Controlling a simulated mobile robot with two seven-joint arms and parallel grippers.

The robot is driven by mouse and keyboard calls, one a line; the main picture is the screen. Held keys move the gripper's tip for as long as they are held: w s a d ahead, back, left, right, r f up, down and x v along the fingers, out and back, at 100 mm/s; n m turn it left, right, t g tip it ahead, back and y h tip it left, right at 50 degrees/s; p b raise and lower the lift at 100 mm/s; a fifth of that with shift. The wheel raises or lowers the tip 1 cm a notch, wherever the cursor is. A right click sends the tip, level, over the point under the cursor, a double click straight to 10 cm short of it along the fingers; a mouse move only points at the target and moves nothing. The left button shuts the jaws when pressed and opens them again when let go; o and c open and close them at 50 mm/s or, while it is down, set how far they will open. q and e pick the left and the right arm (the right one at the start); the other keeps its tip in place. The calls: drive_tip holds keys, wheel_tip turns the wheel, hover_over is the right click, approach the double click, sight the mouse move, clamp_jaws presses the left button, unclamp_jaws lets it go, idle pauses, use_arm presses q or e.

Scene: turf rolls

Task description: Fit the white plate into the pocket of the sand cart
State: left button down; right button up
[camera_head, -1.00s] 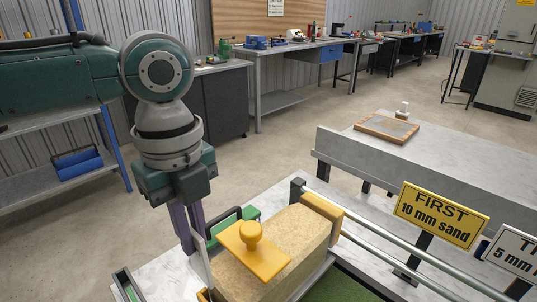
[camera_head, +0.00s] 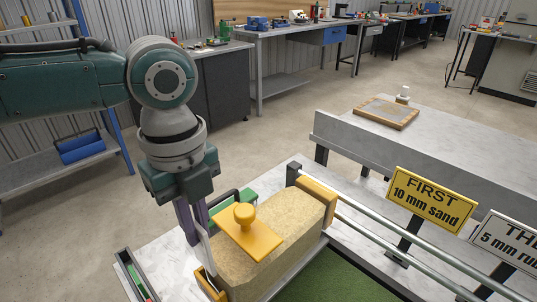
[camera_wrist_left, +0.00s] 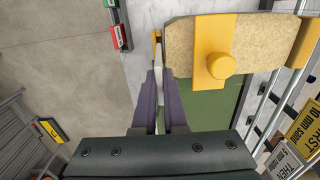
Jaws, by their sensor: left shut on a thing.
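The sand cart (camera_head: 275,240) is a long sand-coloured block with yellow end pieces and a yellow top plate with a knob (camera_head: 245,214). My left gripper (camera_head: 198,226) points down at the cart's near left end, shut on the thin white plate (camera_head: 207,252). The plate stands on edge beside that end face. In the left wrist view, the plate (camera_wrist_left: 158,62) shows edge-on between the purple fingers (camera_wrist_left: 158,85), close to a small yellow bracket (camera_wrist_left: 157,37). The pocket is hidden; I cannot tell whether the plate is in it. My right gripper is out of view.
A narrow tray with green and red items (camera_head: 136,276) lies left of the cart. A green item with a dark handle (camera_head: 233,202) stands behind it. Rails (camera_head: 385,236) and a yellow sign (camera_head: 432,198) are at the right. Green turf (camera_head: 340,280) lies in front.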

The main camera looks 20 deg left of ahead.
sight(199, 252)
use_arm(q)
drive_tip(key=shift+f+b, duration=1.7)
drive_tip(key=shift+f, duration=1.1)
drive_tip(key=shift+s+a+f, duration=0.1)
drive_tip(key=shift+a+f, duration=0.05)
drive_tip(key=shift+f, duration=0.15)
drive_tip(key=shift+s+a+f, duration=0.1)
drive_tip(key=shift+f, duration=0.05)
drive_tip(key=c, duration=1.1)
unclamp_jaws()
drive_tip(key=shift+o, duration=0.8)
drive_tip(key=shift+r, duration=0.25)
drive_tip(key=shift+o, duration=0.2)
drive_tip(key=r, duration=1)
drive_tip(key=shift+w+d+r+p, duration=0.2)
drive_tip(key=shift+r+p, duration=0.1)
drive_tip(key=shift+p, duration=0.05)
drive_tip(key=shift+d, duration=0.1)
